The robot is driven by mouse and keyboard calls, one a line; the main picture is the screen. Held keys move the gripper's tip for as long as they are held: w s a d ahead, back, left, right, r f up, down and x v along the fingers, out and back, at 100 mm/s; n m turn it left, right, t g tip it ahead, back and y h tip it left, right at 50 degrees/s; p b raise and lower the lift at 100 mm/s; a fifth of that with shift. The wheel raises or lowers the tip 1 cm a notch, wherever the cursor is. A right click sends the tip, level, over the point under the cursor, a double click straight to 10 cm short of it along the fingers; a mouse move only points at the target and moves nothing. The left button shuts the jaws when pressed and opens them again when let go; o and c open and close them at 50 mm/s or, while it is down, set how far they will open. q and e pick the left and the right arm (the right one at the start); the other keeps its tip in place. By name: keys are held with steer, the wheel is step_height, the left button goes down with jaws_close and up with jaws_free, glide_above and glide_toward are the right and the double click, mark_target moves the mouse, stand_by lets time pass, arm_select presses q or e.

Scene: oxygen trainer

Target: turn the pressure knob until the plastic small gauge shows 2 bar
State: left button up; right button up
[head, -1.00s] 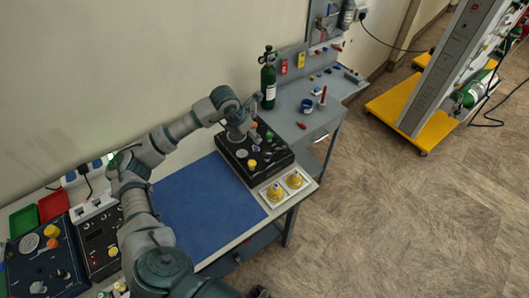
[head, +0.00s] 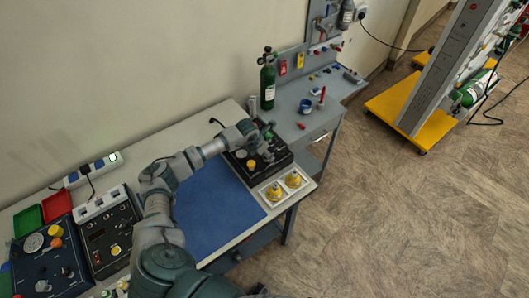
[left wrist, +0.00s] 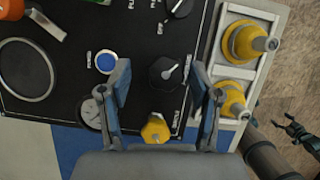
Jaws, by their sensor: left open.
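The black trainer panel (head: 285,159) lies at the right end of the bench. In the left wrist view its small white-faced gauge (left wrist: 89,113) is partly hidden by a finger, and its reading is too small to tell. A black knob with a pointer (left wrist: 165,73) and a yellow knob (left wrist: 155,129) sit on the panel. Lettering is unreadable, so I cannot tell which is the pressure knob. My left gripper (left wrist: 162,76) is open above the panel, its fingers either side of the black knob in view; contact is unclear. It also shows in the head view (head: 266,152).
A blue button (left wrist: 107,62), another black knob (left wrist: 178,8) and a large ring (left wrist: 27,70) are close by. Yellow fittings (left wrist: 232,98) stand in a white tray beside the panel. A dark gripper-like part, probably my right gripper (left wrist: 298,130), shows at lower right. The blue mat (head: 215,208) is clear.

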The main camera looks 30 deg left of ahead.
arm_select(q)
steer(key=shift+d, duration=0.3)
arm_select(e)
steer(key=shift+a, duration=0.35)
arm_select(q)
steer(key=c, duration=1.1)
steer(key=shift+a+f+m+b, duration=0.1)
steer(key=shift+a+m+b, duration=0.05)
steer(key=shift+m+b, duration=0.35)
steer(key=shift+c, duration=0.2)
arm_select(e)
steer(key=shift+s+d+f, duration=0.1)
steer(key=shift+d+f, duration=0.3)
steer(key=shift+f, duration=0.35)
arm_select(q)
steer(key=o, duration=1.1)
steer(key=shift+o, duration=0.2)
steer(key=v, duration=1.2)
steer(key=shift+w+a, duration=0.2)
steer(key=shift+a, duration=0.1)
